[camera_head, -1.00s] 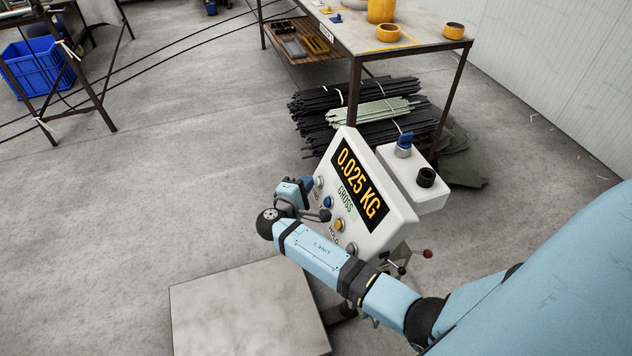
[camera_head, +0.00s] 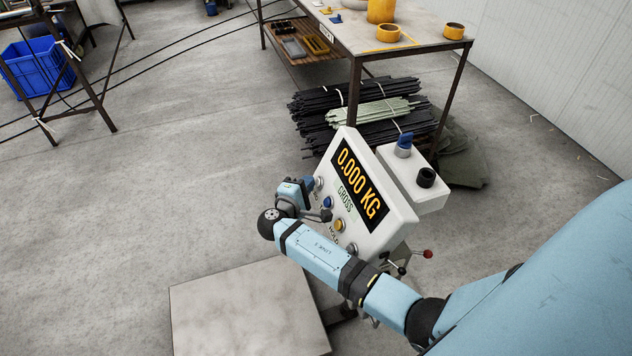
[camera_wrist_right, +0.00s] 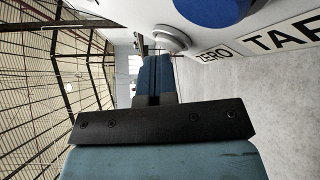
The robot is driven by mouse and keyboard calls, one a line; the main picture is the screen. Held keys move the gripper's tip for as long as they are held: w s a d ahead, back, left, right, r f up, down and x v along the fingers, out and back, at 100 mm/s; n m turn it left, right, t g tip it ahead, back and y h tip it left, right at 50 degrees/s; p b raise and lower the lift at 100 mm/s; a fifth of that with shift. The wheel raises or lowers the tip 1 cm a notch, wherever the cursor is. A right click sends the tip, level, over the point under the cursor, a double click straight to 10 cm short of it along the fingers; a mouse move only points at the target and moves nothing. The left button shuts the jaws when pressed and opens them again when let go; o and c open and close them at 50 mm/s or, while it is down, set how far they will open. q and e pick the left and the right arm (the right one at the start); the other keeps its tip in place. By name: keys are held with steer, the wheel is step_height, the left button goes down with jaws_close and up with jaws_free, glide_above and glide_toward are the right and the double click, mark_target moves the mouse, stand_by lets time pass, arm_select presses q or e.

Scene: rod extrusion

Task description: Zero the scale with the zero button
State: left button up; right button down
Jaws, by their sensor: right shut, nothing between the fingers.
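The scale's white indicator box (camera_head: 395,232) faces my right arm, and its display (camera_head: 360,185) reads 0.000 KG with GROSS below. The silver zero button (camera_head: 319,183) is at the upper left end of the button row. It also shows in the right wrist view (camera_wrist_right: 172,38), beside the ZERO label (camera_wrist_right: 213,55). My right gripper (camera_head: 309,184) is shut and empty, its fingertips (camera_wrist_right: 155,60) right at the zero button; I cannot tell whether they touch it. The steel scale platform (camera_head: 245,310) is bare where it shows. My left gripper is out of view.
A blue button (camera_head: 328,202) and a yellow button (camera_head: 339,225) sit close by in the row. A box with a blue knob (camera_head: 405,140) and a black button (camera_head: 426,177) adjoins the indicator. A table (camera_head: 350,40) and bundled rods (camera_head: 310,100) stand behind.

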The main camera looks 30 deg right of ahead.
steer(key=shift+w+a+r, duration=0.2)
steer(key=shift+a+r, duration=0.1)
steer(key=shift+a, duration=0.4)
steer(key=a, duration=0.1)
steer(key=a+r, duration=0.1)
steer(key=a, duration=0.1)
steer(key=w+a+r, duration=0.1)
steer(key=shift+a+r, duration=0.1)
steer(key=shift+a, duration=0.1)
stand_by(0.8)
